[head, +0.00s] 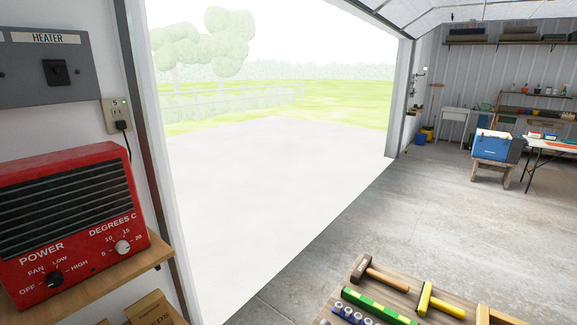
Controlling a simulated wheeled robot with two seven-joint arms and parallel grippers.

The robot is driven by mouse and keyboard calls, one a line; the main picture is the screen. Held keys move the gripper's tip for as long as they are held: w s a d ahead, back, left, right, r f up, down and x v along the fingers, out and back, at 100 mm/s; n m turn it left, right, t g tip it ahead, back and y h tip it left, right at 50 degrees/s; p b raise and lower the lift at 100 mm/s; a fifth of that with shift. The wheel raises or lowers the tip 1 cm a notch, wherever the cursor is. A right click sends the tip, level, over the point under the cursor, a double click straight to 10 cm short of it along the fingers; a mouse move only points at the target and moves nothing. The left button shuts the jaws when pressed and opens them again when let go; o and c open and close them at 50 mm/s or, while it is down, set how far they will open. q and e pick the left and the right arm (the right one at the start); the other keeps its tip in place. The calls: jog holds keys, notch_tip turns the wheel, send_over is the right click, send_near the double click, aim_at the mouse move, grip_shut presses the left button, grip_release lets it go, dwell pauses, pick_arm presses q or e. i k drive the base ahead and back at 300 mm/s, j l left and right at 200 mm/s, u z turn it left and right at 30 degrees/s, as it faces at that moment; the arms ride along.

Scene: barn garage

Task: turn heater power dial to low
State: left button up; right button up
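A red heater (75,205) with a dark slatted grille stands on a wooden shelf at the left. Its black power dial (54,280) is at the lower left of its front, with OFF, FAN, LOW and HIGH marked around it. The dial's pointer is too small to read for sure. A white degrees C dial (122,247) is to its right. Neither of my grippers is in view.
A grey HEATER switch box (48,68) and an outlet (117,113) with a plugged-in cord are on the wall above. The wooden shelf (120,272) juts out under the heater. A board with hammers (400,295) is at the bottom. The concrete floor is mostly clear.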

aim_at(54, 279)
jog(key=u, duration=1.5)
